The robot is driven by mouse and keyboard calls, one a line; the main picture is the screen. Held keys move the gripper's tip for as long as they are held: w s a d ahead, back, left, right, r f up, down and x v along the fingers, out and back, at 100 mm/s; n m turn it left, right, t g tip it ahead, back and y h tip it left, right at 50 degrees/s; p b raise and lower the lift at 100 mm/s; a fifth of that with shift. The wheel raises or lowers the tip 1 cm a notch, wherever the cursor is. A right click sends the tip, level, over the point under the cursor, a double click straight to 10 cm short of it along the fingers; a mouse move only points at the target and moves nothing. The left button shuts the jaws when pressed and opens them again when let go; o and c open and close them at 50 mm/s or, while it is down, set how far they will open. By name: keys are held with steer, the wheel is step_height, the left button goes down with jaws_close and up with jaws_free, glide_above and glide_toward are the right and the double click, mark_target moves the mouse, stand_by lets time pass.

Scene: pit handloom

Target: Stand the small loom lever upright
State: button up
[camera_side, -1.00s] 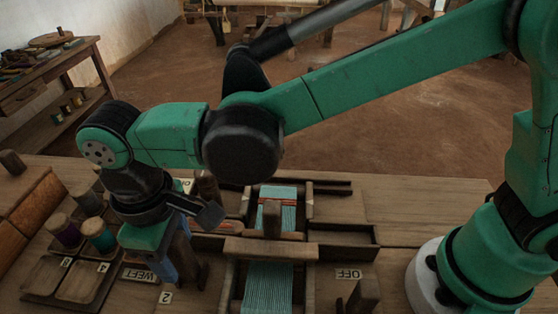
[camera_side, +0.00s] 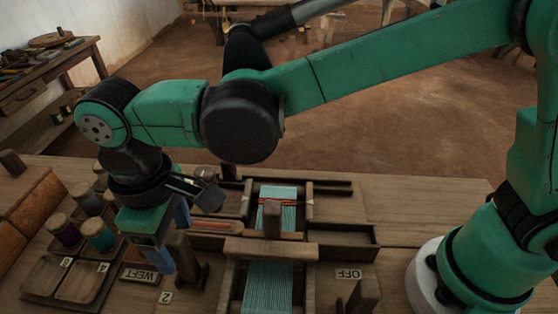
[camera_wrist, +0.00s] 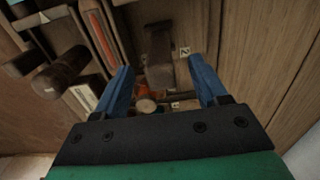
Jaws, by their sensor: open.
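A short dark wooden lever (camera_side: 188,258) stands on the loom table near the "2" label, just right of my gripper. In the side view it looks slightly tilted, but I cannot tell its exact angle. In the wrist view a brown wooden lever (camera_wrist: 158,58) shows between and beyond the blue fingers, close to the "2" label. My gripper (camera_side: 171,243) points down at the left of the loom. Its fingers (camera_wrist: 162,66) are apart, with nothing clearly held between them. Whether either finger touches the lever is unclear.
A tray (camera_side: 42,277) with several thread spools stands at left. The loom's teal warp (camera_side: 268,286) runs at centre, crossed by a wooden beam (camera_side: 271,248). Another wooden lever (camera_side: 362,296) stands near the "OFF" label (camera_side: 348,274). The table at right is fairly clear.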

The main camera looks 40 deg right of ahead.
steer(key=shift+r, duration=2.55)
steer(key=shift+w+d, duration=0.1)
steer(key=shift+d, duration=0.1)
steer(key=s+d+f+m+t, duration=0.1)
steer(key=d+m+t, duration=0.6)
steer(key=d, duration=2)
steer(key=shift+f+m, duration=0.25)
steer(key=shift+m, duration=0.75)
